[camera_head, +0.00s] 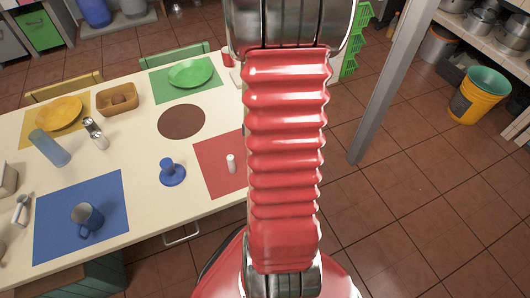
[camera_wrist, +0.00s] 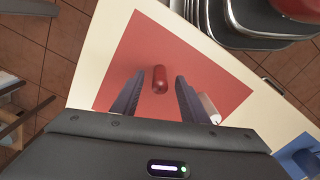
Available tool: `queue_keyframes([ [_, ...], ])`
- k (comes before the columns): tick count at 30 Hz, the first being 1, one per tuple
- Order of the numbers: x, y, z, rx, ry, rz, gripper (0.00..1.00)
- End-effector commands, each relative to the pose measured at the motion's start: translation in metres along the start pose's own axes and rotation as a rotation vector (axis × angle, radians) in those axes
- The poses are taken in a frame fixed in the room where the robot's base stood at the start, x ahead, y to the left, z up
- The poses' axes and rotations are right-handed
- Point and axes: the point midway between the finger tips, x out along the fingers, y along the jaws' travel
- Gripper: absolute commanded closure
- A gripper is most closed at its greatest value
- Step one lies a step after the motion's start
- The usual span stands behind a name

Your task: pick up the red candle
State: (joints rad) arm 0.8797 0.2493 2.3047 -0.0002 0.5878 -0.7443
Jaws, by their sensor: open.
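The red candle (camera_wrist: 160,79) is a short red cylinder on the red mat (camera_wrist: 185,50) in the wrist view. My gripper (camera_wrist: 161,76) is open, with one dark finger on each side of the candle. I cannot tell whether the fingers touch it. In the head view the red mat (camera_head: 210,155) and white cylinder (camera_head: 230,163) show left of my arm. My gripper and the red candle are not visible there.
Tiled floor lies to the right, with a yellow bucket (camera_head: 477,100).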

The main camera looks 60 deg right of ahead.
Motion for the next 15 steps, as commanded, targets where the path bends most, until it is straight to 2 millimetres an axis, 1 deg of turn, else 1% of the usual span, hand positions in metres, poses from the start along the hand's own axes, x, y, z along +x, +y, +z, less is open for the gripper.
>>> queue_keyframes([
  [15,-0.0002,0.0002,0.0000,0.000,0.000,0.000,0.60],
])
